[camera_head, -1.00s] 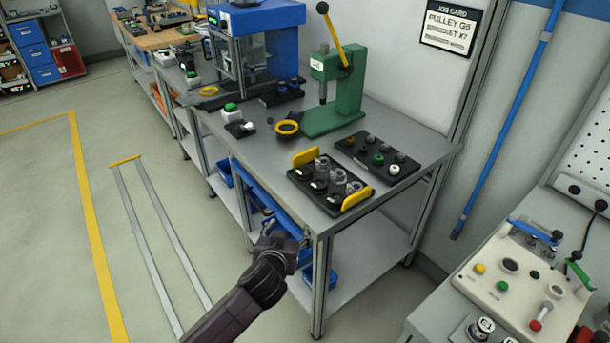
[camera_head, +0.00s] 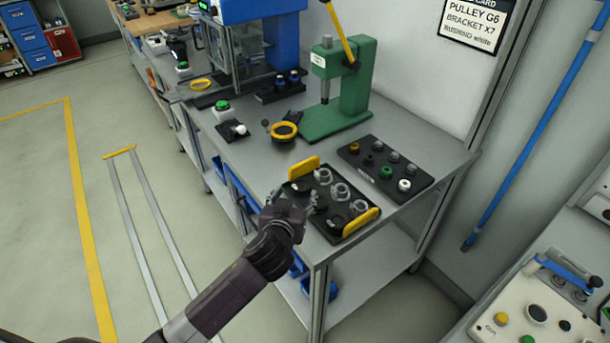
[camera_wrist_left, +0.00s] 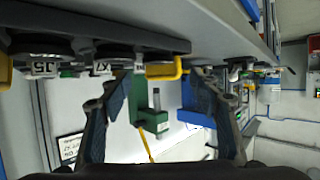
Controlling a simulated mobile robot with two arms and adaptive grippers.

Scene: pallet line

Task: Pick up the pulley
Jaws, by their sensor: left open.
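A black tray (camera_head: 331,236) with yellow handles lies near the front corner of the bench. It holds grey metal parts (camera_head: 340,191) in one row and dark round parts, probably pulleys (camera_head: 337,221), in the other. My left gripper (camera_head: 308,203) is open at the tray's near-left side and hides part of the dark row. The left wrist view appears upside down. There the open fingers (camera_wrist_left: 160,78) have nothing between them, and the tray's edge (camera_wrist_left: 130,42) with labelled dark parts is close by. I cannot tell which label is G6. My right gripper is out of view.
The wall card (camera_head: 478,24) reads PULLEY G6, BRACKET X7, BUSHING white. A second black tray (camera_head: 410,178) with small bushings lies behind. A green press (camera_head: 352,95) and a yellow-rimmed round fixture (camera_head: 284,131) stand farther back. A control panel (camera_head: 545,315) is at lower right.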

